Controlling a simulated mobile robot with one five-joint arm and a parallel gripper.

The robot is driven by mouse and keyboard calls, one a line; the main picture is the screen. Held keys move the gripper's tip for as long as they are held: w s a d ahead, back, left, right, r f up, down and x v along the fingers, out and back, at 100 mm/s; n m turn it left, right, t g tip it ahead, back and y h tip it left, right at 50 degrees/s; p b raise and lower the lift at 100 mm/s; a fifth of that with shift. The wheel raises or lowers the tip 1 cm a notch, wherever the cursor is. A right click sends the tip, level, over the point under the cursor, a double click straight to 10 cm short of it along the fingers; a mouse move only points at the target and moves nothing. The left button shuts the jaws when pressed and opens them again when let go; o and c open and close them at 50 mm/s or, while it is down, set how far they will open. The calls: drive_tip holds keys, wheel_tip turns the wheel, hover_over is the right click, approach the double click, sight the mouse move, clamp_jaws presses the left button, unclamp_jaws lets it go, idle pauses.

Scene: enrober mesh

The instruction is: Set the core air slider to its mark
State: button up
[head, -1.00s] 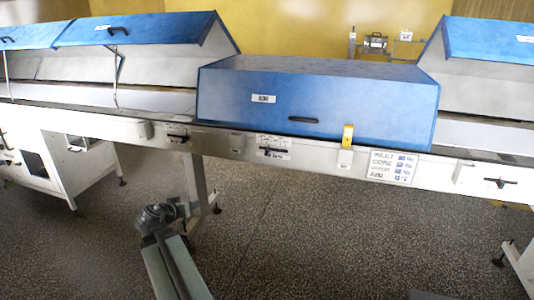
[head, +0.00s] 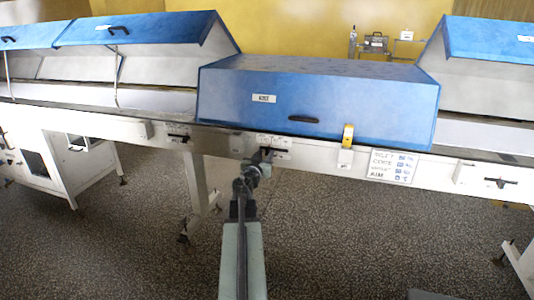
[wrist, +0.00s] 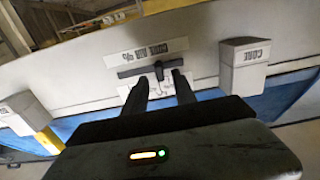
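The core air slider (wrist: 158,70) is a dark knob on a dark horizontal slot in the white rail, beside a plate reading CORE AIR % (wrist: 146,52) that appears upside down in the wrist view. In the head view the slider (head: 268,152) sits below the closed blue hood. My gripper (wrist: 160,84) is open, its two dark fingers apart, with the knob showing between and just beyond the fingertips. Contact cannot be told. In the head view my gripper (head: 263,161) is at the slider and partly hides it. The slider's mark is too small to make out.
A white box labelled CORE (wrist: 243,62) protrudes beside the slider. Another white box (head: 345,158) with a yellow latch (head: 348,136) is on the other side. A sign (head: 392,165) lists INLET, CORE and AIM lines. Other sliders (head: 178,138) sit along the rail.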

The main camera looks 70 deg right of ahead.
drive_tip(key=shift+w+d, duration=0.15)
drive_tip(key=shift+d, duration=1)
clamp_jaws()
idle(0.5)
